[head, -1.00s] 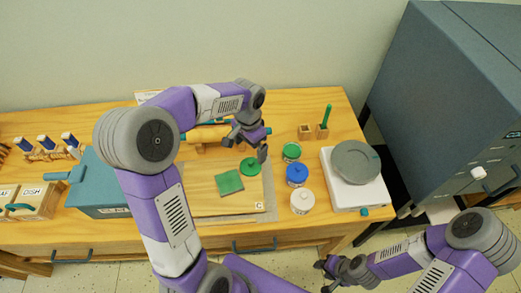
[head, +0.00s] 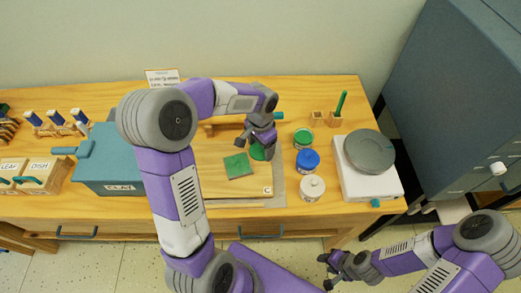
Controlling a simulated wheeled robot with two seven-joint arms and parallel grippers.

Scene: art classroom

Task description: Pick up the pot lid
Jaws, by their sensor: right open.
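The pot lid (head: 257,153) is a round green disc on the wooden board (head: 222,188), just right of a green square slab (head: 238,166). My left gripper (head: 256,147) is directly over the lid, its fingers apart on either side of the lid's upper part and hiding some of it. Whether the fingers touch the lid cannot be told. My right gripper (head: 325,271) is open and empty, low in front of the table edge, away from the lid.
Green (head: 303,139), blue (head: 307,161) and white (head: 312,188) jars stand close right of the board. A teal clay box (head: 108,178) is at left, and a rolling pin lies behind, partly hidden by my arm.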

